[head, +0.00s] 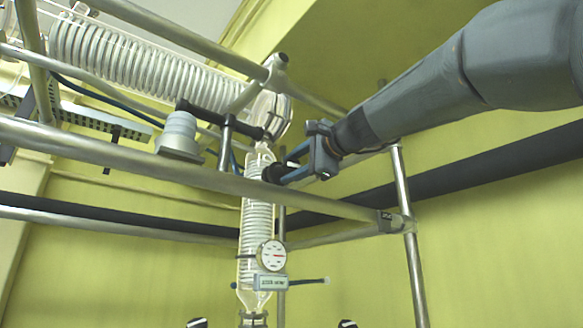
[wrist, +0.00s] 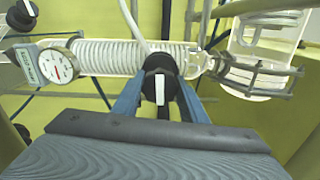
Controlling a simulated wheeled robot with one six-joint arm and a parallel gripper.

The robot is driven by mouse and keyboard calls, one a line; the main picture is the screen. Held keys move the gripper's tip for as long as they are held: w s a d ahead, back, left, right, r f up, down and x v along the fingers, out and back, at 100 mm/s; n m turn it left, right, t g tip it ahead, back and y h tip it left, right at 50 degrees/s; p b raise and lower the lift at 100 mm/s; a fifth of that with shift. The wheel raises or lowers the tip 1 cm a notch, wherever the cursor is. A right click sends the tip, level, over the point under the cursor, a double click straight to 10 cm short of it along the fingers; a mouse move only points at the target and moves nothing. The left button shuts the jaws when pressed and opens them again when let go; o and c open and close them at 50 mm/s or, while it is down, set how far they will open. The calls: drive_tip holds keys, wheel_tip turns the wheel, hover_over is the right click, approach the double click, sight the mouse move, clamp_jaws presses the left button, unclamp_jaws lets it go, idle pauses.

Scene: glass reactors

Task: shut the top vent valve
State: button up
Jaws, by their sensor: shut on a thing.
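The vent valve has a round black knob (head: 271,173) on the upper part of the upright glass coil column (head: 257,222). In the wrist view the black knob (wrist: 160,68) with a white pointer bar sits between my two blue fingers. The bar stands upright in that picture, across the line of the glass column (wrist: 110,57). My gripper (head: 283,172) reaches in from the right in the head view and is shut on the knob. It also shows from behind in the wrist view (wrist: 160,92). The knob's far side is hidden.
A metal rail (head: 180,175) crosses in front of the column, just below my gripper. A large slanted glass condenser (head: 150,62) lies above left. A round dial gauge (head: 271,255) hangs on the column lower down. An upright post (head: 409,240) stands at right.

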sight(295, 166)
drive_tip(key=o, duration=1.1)
drive_tip(key=shift+c, duration=0.2)
drive_tip(key=shift+s+d, duration=0.1)
drive_tip(key=b+v, duration=0.3)
drive_tip(key=v, duration=0.3)
drive_tip(key=shift+s+d+b, duration=0.25)
drive_tip(key=shift+s+b, duration=0.05)
drive_tip(key=shift+s+d, duration=0.2)
drive_tip(key=shift+s, duration=0.2)
